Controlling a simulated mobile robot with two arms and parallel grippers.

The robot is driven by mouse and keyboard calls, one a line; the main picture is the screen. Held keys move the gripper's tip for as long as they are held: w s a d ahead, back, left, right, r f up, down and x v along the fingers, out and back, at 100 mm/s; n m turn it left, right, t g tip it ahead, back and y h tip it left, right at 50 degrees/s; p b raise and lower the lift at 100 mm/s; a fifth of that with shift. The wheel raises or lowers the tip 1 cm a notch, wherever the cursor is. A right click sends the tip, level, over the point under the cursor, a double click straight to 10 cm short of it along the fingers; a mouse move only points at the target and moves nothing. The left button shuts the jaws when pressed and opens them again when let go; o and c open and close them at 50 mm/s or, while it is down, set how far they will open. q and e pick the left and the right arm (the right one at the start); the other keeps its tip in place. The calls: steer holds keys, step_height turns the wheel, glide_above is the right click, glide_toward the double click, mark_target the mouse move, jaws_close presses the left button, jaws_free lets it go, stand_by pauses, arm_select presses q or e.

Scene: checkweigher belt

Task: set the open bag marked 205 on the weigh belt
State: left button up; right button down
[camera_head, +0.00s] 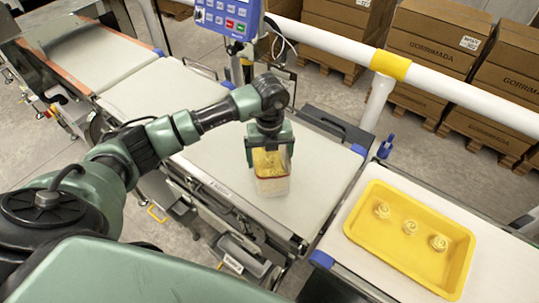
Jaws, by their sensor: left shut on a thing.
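My left gripper (267,143) points down over the middle belt section and is shut on a clear bag (272,187) with yellow contents and a red edge. The gripper covers the bag's upper part. I can read no number on it, and its opening is hidden. My right gripper is not in view.
Another belt (150,95) runs off to the upper left. A blue display unit (228,17) and a white rail (330,45) stand behind. The weigh belt's right part is clear.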

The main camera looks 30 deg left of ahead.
arm_select(q)
steer(key=shift+f, duration=0.2)
steer(key=o, duration=1.4)
steer(key=shift+c, duration=0.2)
steer(key=shift+r, duration=0.45)
step_height(320, 180, up, 10)
steer(key=b, duration=0.3)
steer(key=shift+r, duration=0.75)
